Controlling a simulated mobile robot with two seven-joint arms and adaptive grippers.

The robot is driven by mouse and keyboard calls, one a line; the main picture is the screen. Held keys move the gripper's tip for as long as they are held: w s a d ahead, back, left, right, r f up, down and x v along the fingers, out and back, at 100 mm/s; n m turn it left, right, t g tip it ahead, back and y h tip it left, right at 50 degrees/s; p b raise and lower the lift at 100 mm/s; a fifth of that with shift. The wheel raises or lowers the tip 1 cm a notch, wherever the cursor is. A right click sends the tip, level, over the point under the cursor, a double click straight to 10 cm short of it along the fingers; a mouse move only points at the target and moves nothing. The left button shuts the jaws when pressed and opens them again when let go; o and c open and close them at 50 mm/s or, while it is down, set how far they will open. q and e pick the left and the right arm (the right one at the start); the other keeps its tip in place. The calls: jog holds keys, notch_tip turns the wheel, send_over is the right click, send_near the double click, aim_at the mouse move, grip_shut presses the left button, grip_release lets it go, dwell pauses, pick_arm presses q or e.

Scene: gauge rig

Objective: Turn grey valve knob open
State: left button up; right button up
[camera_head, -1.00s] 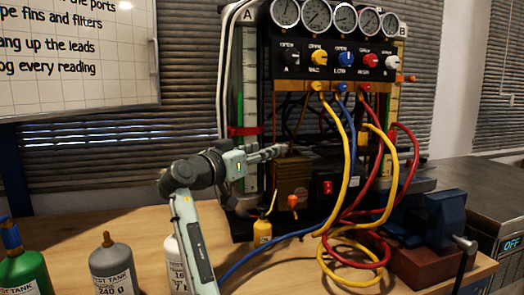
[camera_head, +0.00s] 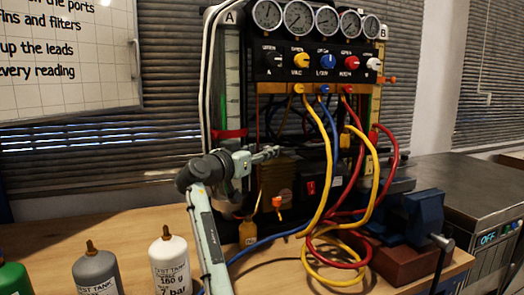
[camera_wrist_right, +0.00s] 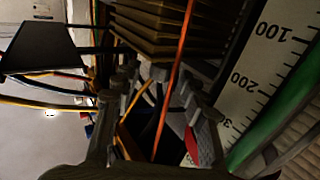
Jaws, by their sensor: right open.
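On the gauge rig's black panel (camera_head: 315,66), a row of knobs sits below the gauges. The rightmost knob (camera_head: 373,64) is pale grey-white, beside a red, a blue and a yellow knob; the leftmost is dark. I cannot read the small markings around them. My right gripper (camera_head: 272,152) is well below and left of the pale knob, in front of the rig's lower left part, touching no knob. In the right wrist view its two fingers (camera_wrist_right: 158,88) are apart, with no knob between them. My left gripper is not in view.
Yellow, blue and red hoses (camera_head: 330,150) hang in front of the rig. A blue vise (camera_head: 424,212) stands at the right. A grey tank (camera_head: 97,272) and a white tank (camera_head: 170,262) stand at the front left. In the wrist view, a scale (camera_wrist_right: 262,70) and brown fins (camera_wrist_right: 165,40) are near.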

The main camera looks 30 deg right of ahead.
grip_shut()
jog(key=n+t+y, duration=0.1)
jog(key=t, duration=0.1)
jog(key=n+t+y, duration=0.2)
jog(key=s+n+t+y, duration=0.1)
jog(key=n+t, duration=0.1)
jog(key=shift+d+y, duration=0.3)
jog(key=shift+d, duration=0.1)
jog(key=shift+s+d+n+t+y, duration=0.1)
jog(key=shift+d+n+t+y, duration=0.05)
jog(key=shift+n+t+y, duration=0.95)
jog(key=shift+s+d+n+t+y, duration=0.15)
jog(key=shift+n+t+y, duration=0.6)
jog(key=shift+y, duration=0.65)
jog(key=shift+w, duration=0.1)
grip_release()
